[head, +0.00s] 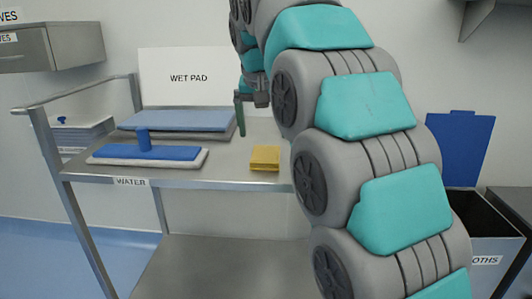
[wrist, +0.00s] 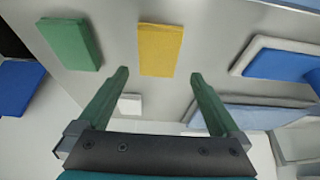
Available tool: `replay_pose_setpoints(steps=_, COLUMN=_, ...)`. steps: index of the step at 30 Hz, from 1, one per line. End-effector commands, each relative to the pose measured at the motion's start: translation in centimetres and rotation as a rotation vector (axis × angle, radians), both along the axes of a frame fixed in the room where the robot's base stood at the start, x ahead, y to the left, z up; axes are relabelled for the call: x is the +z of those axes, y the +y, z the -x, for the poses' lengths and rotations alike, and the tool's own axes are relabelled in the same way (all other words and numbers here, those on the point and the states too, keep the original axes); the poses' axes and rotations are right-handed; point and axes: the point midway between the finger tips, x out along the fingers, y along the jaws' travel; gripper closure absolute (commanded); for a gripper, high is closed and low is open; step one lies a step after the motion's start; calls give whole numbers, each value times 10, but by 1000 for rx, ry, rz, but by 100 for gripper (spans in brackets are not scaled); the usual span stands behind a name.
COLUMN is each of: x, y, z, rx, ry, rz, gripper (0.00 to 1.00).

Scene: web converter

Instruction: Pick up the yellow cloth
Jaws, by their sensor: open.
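The yellow cloth (head: 265,158) is a folded block lying flat on the cart's top shelf, near its front edge. In the wrist view the yellow cloth (wrist: 161,48) appears just beyond the fingertips, centred between them. My gripper (head: 240,132) is above the shelf, behind and left of the cloth in the head view, with green fingers pointing down. In the wrist view my gripper (wrist: 160,76) has its two fingers wide apart with nothing between them. The fingers look clear of the cloth.
A green cloth (wrist: 70,44) lies beside the yellow one; my arm hides it in the head view. A dark bin (head: 490,232) with a blue lid (head: 460,145) stands right.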

Motion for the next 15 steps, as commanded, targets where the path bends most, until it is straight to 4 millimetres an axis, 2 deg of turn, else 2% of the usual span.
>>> replay_pose_setpoints(steps=6, x=-17, y=-1, z=-6, rx=0, ry=4, rz=0, gripper=0)
replay_pose_setpoints(steps=15, x=-33, y=-2, z=-14, rx=0, ry=3, rz=-1, gripper=0)
